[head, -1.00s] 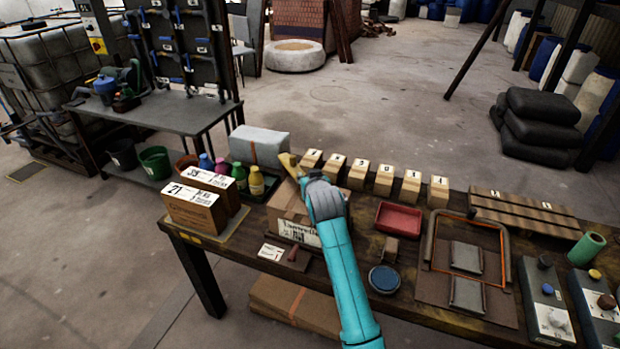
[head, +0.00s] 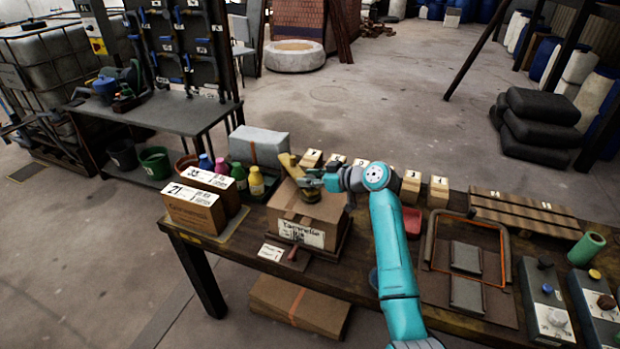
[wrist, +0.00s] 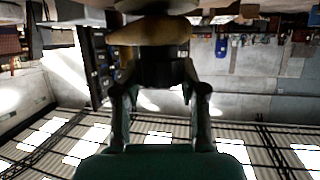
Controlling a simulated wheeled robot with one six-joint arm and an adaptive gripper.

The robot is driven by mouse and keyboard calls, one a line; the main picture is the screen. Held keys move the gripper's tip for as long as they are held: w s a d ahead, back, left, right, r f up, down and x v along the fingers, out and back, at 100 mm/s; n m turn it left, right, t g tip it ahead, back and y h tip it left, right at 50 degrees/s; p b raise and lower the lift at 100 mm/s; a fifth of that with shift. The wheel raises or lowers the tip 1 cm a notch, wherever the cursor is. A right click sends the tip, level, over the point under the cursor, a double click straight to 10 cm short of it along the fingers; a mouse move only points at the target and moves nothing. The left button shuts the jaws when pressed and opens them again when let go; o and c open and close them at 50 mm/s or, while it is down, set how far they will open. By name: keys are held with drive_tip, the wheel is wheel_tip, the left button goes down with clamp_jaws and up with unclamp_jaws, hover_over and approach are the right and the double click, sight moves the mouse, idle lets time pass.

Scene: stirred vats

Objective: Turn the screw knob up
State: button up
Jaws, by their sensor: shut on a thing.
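My gripper (head: 313,183) is over the cardboard box (head: 335,207) on the workbench. It is shut on a yellow-and-dark tool (head: 288,165), whose lower end is close above the box top; I cannot tell if it touches. In the wrist view, a tan rounded part (wrist: 150,33) with a black collar (wrist: 162,68) sits between the fingers. I cannot tell whether this is the screw knob.
Numbered cartons (head: 192,210) and coloured bottles (head: 256,182) stand left of the box. Small numbered wooden blocks (head: 411,188) line the back. A red tray (head: 411,222) is partly behind my arm. A frame with grey pads (head: 466,256) lies to the right.

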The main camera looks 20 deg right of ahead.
drive_tip(key=shift+f+n+g+y, duration=0.15)
drive_tip(key=shift+n+g+y, duration=0.25)
drive_tip(key=shift+n+g, duration=0.2)
drive_tip(key=o, duration=1.2)
drive_tip(key=shift+c, duration=0.2)
drive_tip(key=shift+d, duration=0.1)
drive_tip(key=v, duration=1.2)
drive_tip(key=shift+s, duration=0.1)
